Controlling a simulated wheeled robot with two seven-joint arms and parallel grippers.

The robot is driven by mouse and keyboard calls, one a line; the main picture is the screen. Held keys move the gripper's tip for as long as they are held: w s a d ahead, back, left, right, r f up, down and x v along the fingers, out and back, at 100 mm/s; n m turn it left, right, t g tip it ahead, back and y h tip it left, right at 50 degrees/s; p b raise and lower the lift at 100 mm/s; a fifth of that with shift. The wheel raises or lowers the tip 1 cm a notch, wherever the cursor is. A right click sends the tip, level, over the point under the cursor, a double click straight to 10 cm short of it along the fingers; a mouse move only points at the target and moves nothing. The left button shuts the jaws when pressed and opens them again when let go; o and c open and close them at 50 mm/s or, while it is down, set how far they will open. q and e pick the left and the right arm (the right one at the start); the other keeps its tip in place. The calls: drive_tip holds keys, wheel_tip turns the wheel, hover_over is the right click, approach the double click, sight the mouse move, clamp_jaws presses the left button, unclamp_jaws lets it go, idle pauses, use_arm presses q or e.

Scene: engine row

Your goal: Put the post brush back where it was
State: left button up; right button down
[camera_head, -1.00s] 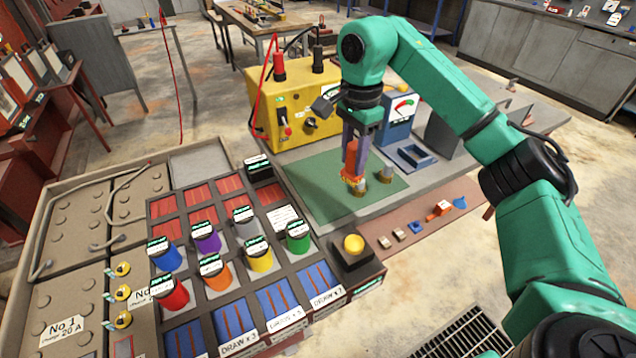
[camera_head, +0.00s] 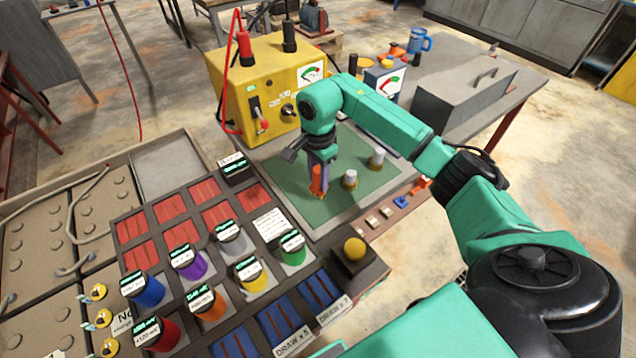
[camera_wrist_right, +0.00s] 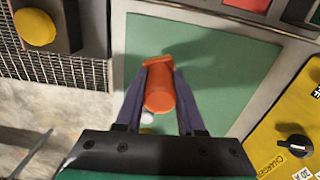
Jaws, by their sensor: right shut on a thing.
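My right gripper (camera_head: 317,188) is shut on the orange post brush (camera_head: 318,174), over the green mat (camera_head: 335,212). In the right wrist view the brush (camera_wrist_right: 161,97) sits between the two purple fingers, its wider orange end toward the mat (camera_wrist_right: 215,60). I cannot tell whether it touches the mat. Two metal posts stand on the mat to the right of the brush, a near one (camera_head: 350,180) and a far one (camera_head: 376,159). A pale round top (camera_wrist_right: 147,118) shows partly behind the brush in the right wrist view. My left gripper is not in view.
A yellow charger box (camera_head: 232,92) with red and black leads stands behind the mat. A rack of coloured cylinders (camera_head: 150,292) and a yellow button (camera_head: 354,248) lie in front. A grey toolbox (camera_head: 465,98) stands at the right. The mat's left part is clear.

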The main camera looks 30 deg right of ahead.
drive_tip(key=f, duration=0.2)
drive_tip(key=shift+s+f+p, duration=0.25)
drive_tip(key=shift+f+p, duration=0.1)
drive_tip(key=shift+f, duration=0.3)
drive_tip(key=shift+w, duration=0.1)
drive_tip(key=shift+f+b, duration=0.25)
drive_tip(key=shift+b, duration=0.05)
drive_tip(key=c, duration=0.5)
unclamp_jaws()
drive_tip(key=shift+r, duration=0.1)
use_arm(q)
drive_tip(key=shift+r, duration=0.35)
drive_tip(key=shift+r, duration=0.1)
use_arm(e)
drive_tip(key=shift+r, duration=0.1)
